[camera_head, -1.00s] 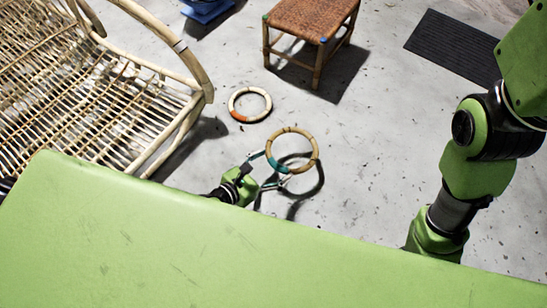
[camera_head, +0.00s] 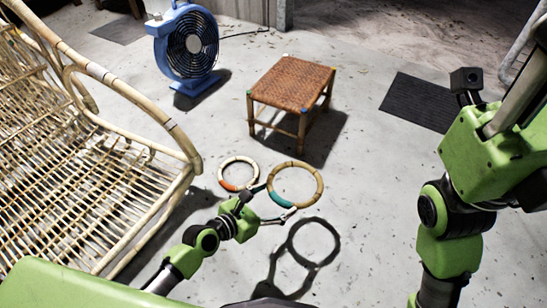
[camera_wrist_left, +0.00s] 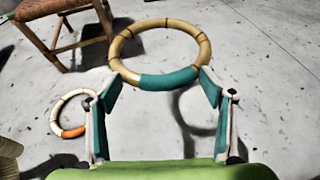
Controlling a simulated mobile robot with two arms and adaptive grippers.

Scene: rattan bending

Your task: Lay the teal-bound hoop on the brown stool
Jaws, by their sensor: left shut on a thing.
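The teal-bound hoop (camera_head: 313,170) is a tan ring with a teal wrap at its lower left in the head view. My left gripper (camera_head: 275,205) is shut on the hoop at its teal part and holds it above the floor; its shadow falls apart from it. In the left wrist view, the teal wrap (camera_wrist_left: 168,80) lies between my left fingertips. The brown stool (camera_head: 292,83) has a woven seat and stands beyond the hoop, apart from it. Its legs also show at upper left in the wrist view (camera_wrist_left: 38,42). My right gripper does not show; only my right arm does.
An orange-bound pale hoop (camera_head: 239,161) lies on the floor left of the held hoop. A rattan chair (camera_head: 75,165) fills the left side. A blue fan (camera_head: 186,45) stands back left. A dark mat (camera_head: 420,102) lies right of the stool. Floor between is clear.

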